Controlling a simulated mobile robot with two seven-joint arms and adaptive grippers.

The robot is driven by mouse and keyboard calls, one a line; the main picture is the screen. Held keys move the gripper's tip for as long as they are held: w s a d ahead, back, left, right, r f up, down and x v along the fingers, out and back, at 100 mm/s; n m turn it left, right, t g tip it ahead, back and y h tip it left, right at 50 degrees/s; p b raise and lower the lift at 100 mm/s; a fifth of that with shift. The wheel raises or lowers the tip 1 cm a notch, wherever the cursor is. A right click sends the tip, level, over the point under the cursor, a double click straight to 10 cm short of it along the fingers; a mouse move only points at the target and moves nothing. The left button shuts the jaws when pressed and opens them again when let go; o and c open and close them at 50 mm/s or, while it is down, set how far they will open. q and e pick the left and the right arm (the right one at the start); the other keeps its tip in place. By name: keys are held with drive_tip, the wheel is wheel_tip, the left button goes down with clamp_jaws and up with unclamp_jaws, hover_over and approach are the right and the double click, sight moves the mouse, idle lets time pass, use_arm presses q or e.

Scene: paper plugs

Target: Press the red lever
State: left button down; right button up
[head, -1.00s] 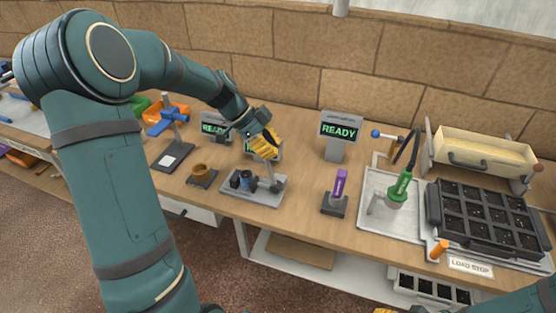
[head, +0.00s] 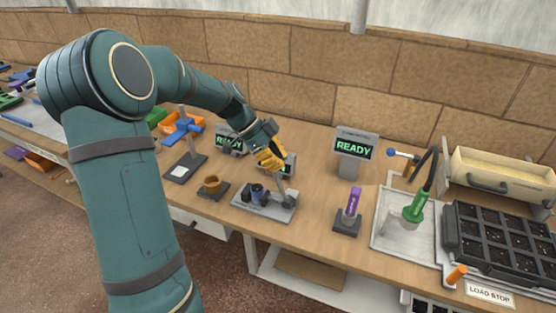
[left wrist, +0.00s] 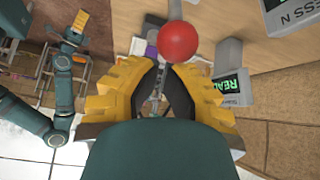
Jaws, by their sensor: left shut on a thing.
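The red lever belongs to a small grey press (head: 282,206) on the bench. Its red ball knob (left wrist: 178,41) shows in the left wrist view, just beyond my fingertips; in the head view my gripper hides it. The lever's grey shaft (head: 283,187) rises from the press to my fingers. My left gripper (head: 270,159) is shut on the lever, and in the left wrist view the yellow fingers (left wrist: 160,75) close around its shaft below the knob. My right gripper (left wrist: 77,26) shows small in the left wrist view; its opening is unclear.
A READY screen (head: 355,147) stands behind and right of the press. A brown cup on a stand (head: 213,186) is left of it. A purple-topped block (head: 349,212), a metal tray with a green-handled tool (head: 415,207) and a black cell tray (head: 494,237) lie to the right.

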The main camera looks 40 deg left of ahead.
use_arm(q)
drive_tip(key=w+d+r, duration=0.2)
drive_tip(key=d, duration=0.1)
drive_tip(key=a+f+p+v, duration=0.1)
drive_tip(key=p+v, duration=0.1)
drive_tip(key=v, duration=0.8)
drive_tip(key=shift+s+a+f, duration=0.2)
drive_tip(key=shift+s+a, duration=0.05)
drive_tip(key=shift+s, duration=0.15)
use_arm(e)
drive_tip(key=shift+s+a+r, duration=0.1)
drive_tip(key=shift+s+r, duration=0.25)
drive_tip(key=shift+r, duration=0.25)
drive_tip(key=shift+s+a+r, duration=0.1)
drive_tip(key=shift+s+r, duration=0.2)
drive_tip(key=shift+r, duration=0.25)
